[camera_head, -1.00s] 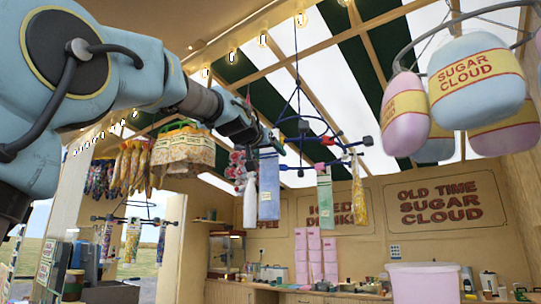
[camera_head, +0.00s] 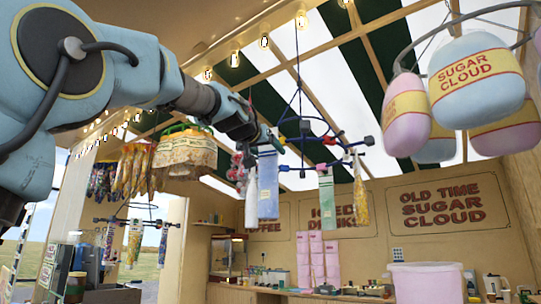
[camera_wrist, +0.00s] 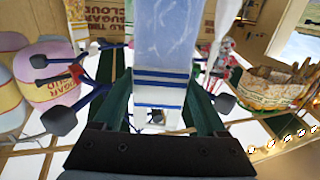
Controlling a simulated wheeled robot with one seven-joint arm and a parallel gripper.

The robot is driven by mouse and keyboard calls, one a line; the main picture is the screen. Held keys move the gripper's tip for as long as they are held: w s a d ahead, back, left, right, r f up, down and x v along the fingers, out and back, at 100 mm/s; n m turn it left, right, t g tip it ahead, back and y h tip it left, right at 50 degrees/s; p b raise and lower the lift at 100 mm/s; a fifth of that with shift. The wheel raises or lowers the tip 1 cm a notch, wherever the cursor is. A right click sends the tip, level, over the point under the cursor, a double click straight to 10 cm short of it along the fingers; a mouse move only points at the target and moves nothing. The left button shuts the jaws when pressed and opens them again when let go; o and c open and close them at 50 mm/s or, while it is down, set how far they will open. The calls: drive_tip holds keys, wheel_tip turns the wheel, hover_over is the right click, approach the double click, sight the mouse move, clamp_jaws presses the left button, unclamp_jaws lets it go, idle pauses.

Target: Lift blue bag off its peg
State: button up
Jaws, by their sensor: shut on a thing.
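The blue bag (camera_head: 268,188) is a long, pale blue, clear-looking packet. It hangs upright at the near left side of a dark hanging rack (camera_head: 304,128). My gripper (camera_head: 268,143) is at its top end. In the wrist view the blue bag (camera_wrist: 165,32) lies between the two green fingers of my gripper (camera_wrist: 162,100), which is shut on it. Its white, blue-striped top end is between the fingers.
A pale green bag (camera_head: 326,190) and a yellow patterned bag (camera_head: 361,195) hang on the rack to the right. A white bottle-shaped item (camera_head: 251,192) hangs close on the left. Large sugar cloud bags (camera_head: 476,78) hang at right.

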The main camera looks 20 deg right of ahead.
drive_tip(key=shift+s+a+b, duration=0.3)
drive_tip(key=shift+a+b, duration=0.1)
drive_tip(key=shift+a, duration=0.15)
drive_tip(key=shift+s+a+b, duration=0.3)
drive_tip(key=shift+a+b, duration=0.05)
drive_tip(key=shift+a, duration=0.15)
